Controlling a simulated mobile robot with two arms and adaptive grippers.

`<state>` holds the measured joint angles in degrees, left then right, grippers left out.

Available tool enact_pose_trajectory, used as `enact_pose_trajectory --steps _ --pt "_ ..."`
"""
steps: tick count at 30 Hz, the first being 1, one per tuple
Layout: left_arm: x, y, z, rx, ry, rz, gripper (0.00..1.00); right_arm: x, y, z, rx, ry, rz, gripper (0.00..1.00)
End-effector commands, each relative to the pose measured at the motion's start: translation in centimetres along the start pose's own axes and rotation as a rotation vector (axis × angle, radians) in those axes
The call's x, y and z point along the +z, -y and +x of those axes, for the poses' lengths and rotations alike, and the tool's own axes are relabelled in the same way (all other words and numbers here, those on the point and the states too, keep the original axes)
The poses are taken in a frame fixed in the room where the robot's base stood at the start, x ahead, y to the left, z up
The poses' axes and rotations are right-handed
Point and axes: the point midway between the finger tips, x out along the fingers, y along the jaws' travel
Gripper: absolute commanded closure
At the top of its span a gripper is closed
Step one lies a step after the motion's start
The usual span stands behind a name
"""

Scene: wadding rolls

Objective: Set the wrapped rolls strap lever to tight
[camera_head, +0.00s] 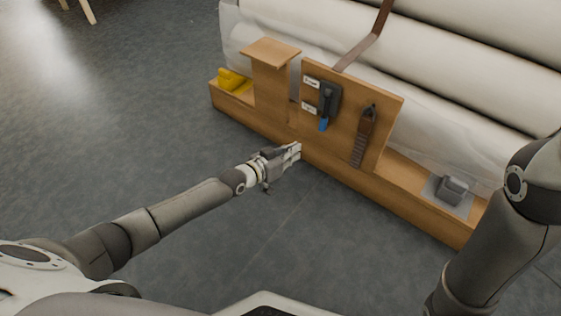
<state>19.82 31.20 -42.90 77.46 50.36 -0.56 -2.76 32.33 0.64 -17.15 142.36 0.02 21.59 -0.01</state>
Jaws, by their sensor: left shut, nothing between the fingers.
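The strap lever (323,124) has a blue tip and hangs down from a dark ratchet housing (329,98) on an upright wooden board (386,108). Two small white labels (311,82) sit left of the housing; I cannot read them. A brown strap (366,40) runs over the white wrapped rolls (440,50) to the board's top. My left gripper (296,150) is shut and empty. In the picture it lies below and left of the lever, in front of the wooden base. My right arm shows at the right edge, but its gripper is out of view.
A brown strap end (362,138) hangs on the board right of the lever. A wooden post (271,85) with a flat top stands left of the board. A yellow object (232,79) and a grey block (452,190) sit on the base.

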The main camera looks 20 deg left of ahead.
Motion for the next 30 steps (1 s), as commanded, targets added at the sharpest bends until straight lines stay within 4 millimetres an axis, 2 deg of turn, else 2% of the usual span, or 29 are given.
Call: enact_pose_trajectory --steps 3,9,27,30 --pt "1.9 0.5 -1.4 -0.002 0.003 0.002 1.0 0.2 -0.1 -0.1 0.003 0.008 0.001 0.16" --pt "3.7 0.9 -2.6 -0.001 0.001 0.001 1.0 0.4 -0.1 -0.2 0.006 0.016 0.003 0.16" --pt "4.0 0.9 -2.8 -0.001 -0.001 0.0 1.0 0.5 -0.1 -0.4 0.006 0.019 0.003 0.16" --pt "3.4 0.2 -2.8 0.009 -0.015 -0.002 1.0 0.5 -0.2 -0.2 0.004 0.019 0.002 0.16"
